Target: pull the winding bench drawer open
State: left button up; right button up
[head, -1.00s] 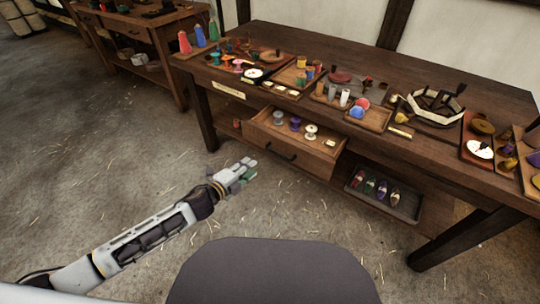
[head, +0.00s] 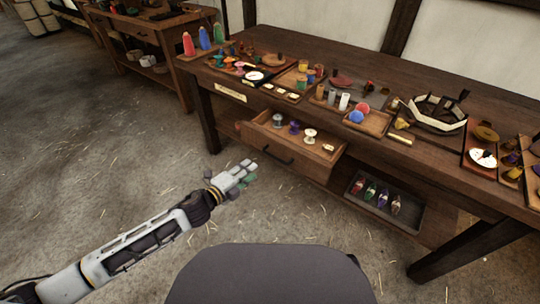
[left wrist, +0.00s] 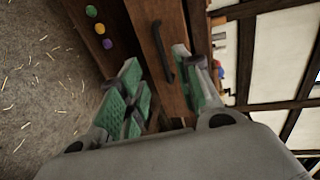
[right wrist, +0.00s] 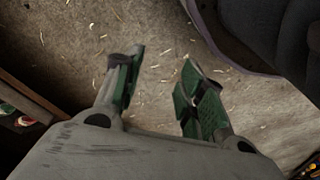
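The winding bench (head: 370,75) is dark wood. Its drawer (head: 306,167) stands partly out under the top, showing spools inside. A dark bar handle (head: 277,156) sits on the drawer front; it also shows in the left wrist view (left wrist: 164,52). My left gripper (head: 250,174) is open and empty, just in front of the handle and a little below it in the head view. In the left wrist view the handle lies beyond the spread fingers (left wrist: 157,62), apparently not gripped. My right gripper (right wrist: 163,58) is open and empty above the floor, out of the head view.
Trays of spools, cups and tools cover the bench top. A grey tray (head: 400,216) with several coloured items lies on the lower shelf, right of the drawer. A second bench (head: 150,40) stands at the back left. The straw-strewn floor (head: 90,150) in front is clear.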

aim_at(269, 155)
pick_arm(q)
jog(key=shift+b+x, duration=0.6)
jog(key=shift+x, duration=3.85)
jog(key=x, duration=0.3)
jog(key=shift+b, duration=0.3)
jog(key=shift+x, duration=0.8)
pick_arm(e)
jog(key=shift+w+a+r, duration=0.1)
jog(key=shift+a+r, duration=0.05)
jog(key=shift+r, duration=0.65)
jog(key=shift+w+a+r, duration=0.1)
jog(key=shift+a+r, duration=0.1)
jog(key=shift+r, duration=0.55)
jog(key=shift+w+a+r, duration=0.1)
jog(key=shift+a+r, duration=0.05)
jog(key=shift+r, duration=0.65)
